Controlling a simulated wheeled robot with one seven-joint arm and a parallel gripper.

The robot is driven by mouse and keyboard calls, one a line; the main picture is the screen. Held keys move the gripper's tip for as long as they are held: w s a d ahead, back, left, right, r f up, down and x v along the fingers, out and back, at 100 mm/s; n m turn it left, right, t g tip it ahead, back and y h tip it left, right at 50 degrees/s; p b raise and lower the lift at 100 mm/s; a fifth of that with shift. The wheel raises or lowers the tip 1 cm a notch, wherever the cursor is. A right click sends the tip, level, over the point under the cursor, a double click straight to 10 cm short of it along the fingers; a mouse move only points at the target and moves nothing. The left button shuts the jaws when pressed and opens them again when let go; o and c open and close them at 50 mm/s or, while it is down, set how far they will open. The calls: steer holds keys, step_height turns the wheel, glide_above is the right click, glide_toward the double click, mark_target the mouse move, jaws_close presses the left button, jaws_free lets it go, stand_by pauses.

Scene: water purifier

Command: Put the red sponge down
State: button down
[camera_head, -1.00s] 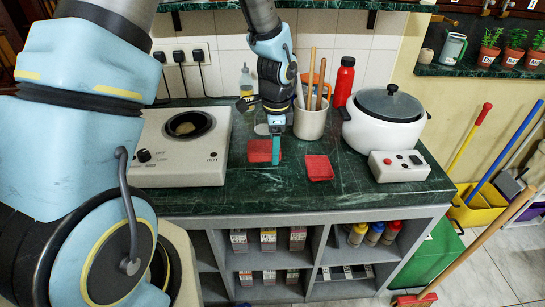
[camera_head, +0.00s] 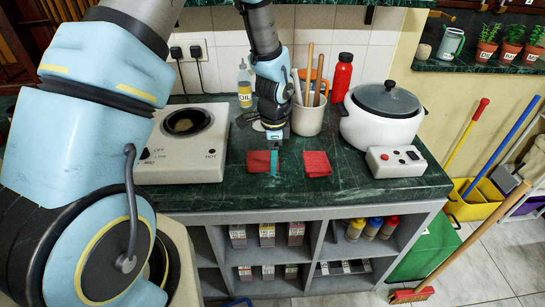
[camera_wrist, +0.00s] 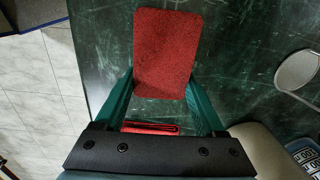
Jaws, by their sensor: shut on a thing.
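A red sponge (camera_head: 258,161) is at the front middle of the dark green counter (camera_head: 240,186), and it also shows in the wrist view (camera_wrist: 166,52). My gripper (camera_head: 274,161) points down, with its teal fingers at the sponge's right end. In the wrist view my gripper's fingers (camera_wrist: 160,84) close on either side of the sponge's near end. The sponge lies flat and low, at or just above the counter; I cannot tell whether it touches. A second red piece (camera_head: 316,164) lies to the right, apart from my gripper; its edge shows between the fingers in the wrist view (camera_wrist: 150,128).
A white stove-like unit (camera_head: 181,168) stands left. Behind are an oil bottle (camera_head: 245,88), a cup of utensils (camera_head: 308,120) and a red bottle (camera_head: 342,78). A white cooker (camera_head: 382,128) and control box (camera_head: 398,162) stand right. The counter's front edge is close.

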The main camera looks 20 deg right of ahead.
steer(key=shift+f, duration=0.15)
jaws_free()
steer(key=shift+s, duration=0.1)
steer(key=shift+r+p, duration=0.35)
steer(key=shift+r, duration=0.1)
step_height(320, 180, up, 12)
steer(key=b, duration=0.3)
steer(key=s+a+r+n, duration=0.1)
steer(key=a+r+n, duration=0.1)
steer(key=a+n, duration=0.8)
steer(key=s+a+r+n+t, duration=0.1)
steer(key=a+r+n, duration=0.1)
steer(key=a+n, duration=0.8)
steer(key=a, duration=0.8)
steer(key=shift+s+a, duration=0.15)
steer(key=shift+s, duration=0.2)
